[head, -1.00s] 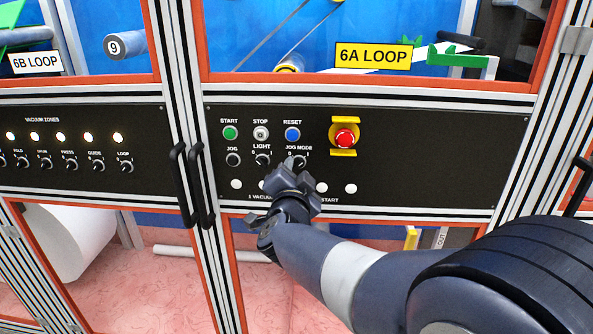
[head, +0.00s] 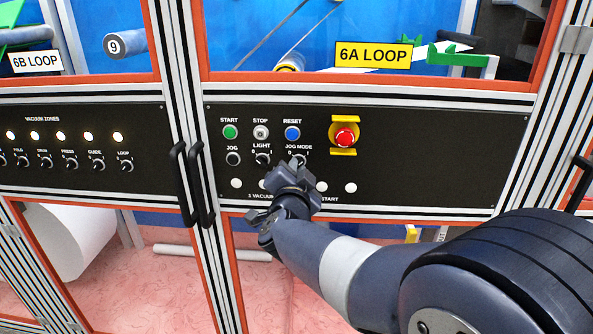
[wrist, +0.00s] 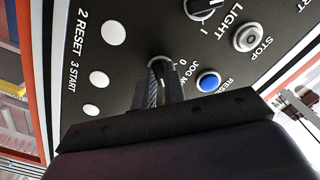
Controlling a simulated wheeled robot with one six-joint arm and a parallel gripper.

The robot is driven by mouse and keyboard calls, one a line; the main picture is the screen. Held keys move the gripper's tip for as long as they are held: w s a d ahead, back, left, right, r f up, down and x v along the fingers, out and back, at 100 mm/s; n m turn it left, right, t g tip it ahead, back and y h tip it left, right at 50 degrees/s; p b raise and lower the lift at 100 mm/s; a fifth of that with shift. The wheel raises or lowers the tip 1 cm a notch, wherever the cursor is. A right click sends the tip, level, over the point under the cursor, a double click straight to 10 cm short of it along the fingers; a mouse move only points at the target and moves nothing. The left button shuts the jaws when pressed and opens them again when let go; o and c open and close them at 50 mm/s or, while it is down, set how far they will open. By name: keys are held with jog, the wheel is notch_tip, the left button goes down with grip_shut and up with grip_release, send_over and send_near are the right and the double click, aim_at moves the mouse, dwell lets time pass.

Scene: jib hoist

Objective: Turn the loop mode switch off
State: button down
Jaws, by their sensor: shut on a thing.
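The black rotary switch labelled JOG MODE (head: 299,159), with marks 0 and 1, is on the dark panel under the yellow 6A LOOP sign (head: 373,55). My gripper (head: 297,168) is at this switch and partly covers it in the head view. In the wrist view the two fingers (wrist: 163,88) are closed around the JOG MODE knob (wrist: 158,62). The fingers hide much of the knob, so I cannot tell its exact pointing. A separate knob labelled LOOP (head: 125,165) is on the left panel, away from my gripper.
The LIGHT switch (head: 263,159) is just left of my gripper. The blue RESET button (head: 292,133) is above it. A red emergency stop (head: 344,138) with yellow guards is to the right. Black door handles (head: 191,185) stand out at the left.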

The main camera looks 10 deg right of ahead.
jog(key=n+p, duration=0.8)
jog(key=n, duration=0.5)
jog(key=shift+d+n, duration=0.15)
jog(key=shift+n, duration=0.25)
jog(key=shift+s+n+p, duration=0.1)
jog(key=shift+n+p, duration=0.8)
jog(key=shift+n, duration=1.1)
jog(key=c, duration=1.5)
grip_release()
